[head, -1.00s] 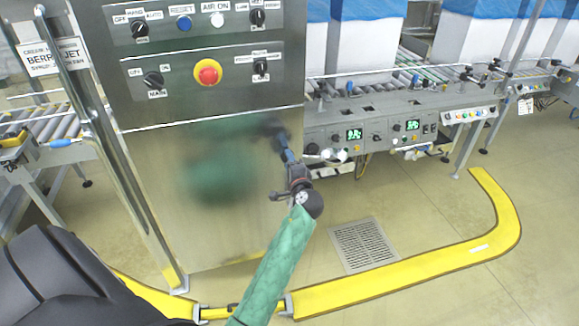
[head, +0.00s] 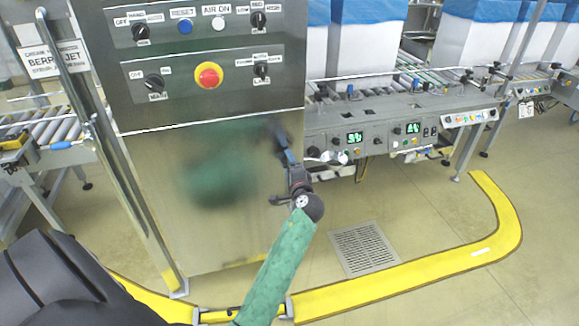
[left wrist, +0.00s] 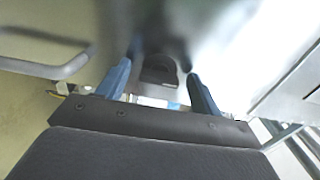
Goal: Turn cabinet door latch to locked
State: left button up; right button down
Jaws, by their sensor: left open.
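The steel cabinet (head: 230,240) stands in the middle of the head view, with a plain lower door panel. My left gripper (head: 285,145) is at the panel's right edge, its arm in a green sleeve. In the left wrist view its two blue fingers (left wrist: 160,88) are apart, with a dark latch (left wrist: 158,70) between and just beyond them. I cannot tell whether they touch it. In the head view the gripper largely hides the latch, so its turn angle is unclear. My right gripper is not in view.
Above the panel are labelled switches and a red emergency button (head: 208,75). A metal rail (head: 105,150) runs down the cabinet's left side. A conveyor with controls (head: 385,135) stands close on the right. A yellow floor strip (head: 400,280) curves around the front; open floor lies right.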

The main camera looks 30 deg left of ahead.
pick_arm(q)
jog(key=b+v, duration=0.1)
jog(key=v, duration=0.6)
jog(key=shift+s+d, duration=0.15)
jog(key=shift+s, duration=0.05)
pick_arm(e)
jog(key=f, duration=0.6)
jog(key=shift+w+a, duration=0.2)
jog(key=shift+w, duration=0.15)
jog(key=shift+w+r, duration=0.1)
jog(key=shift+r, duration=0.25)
pick_arm(q)
jog(key=shift+f+n, duration=0.1)
jog(key=shift+n, duration=0.2)
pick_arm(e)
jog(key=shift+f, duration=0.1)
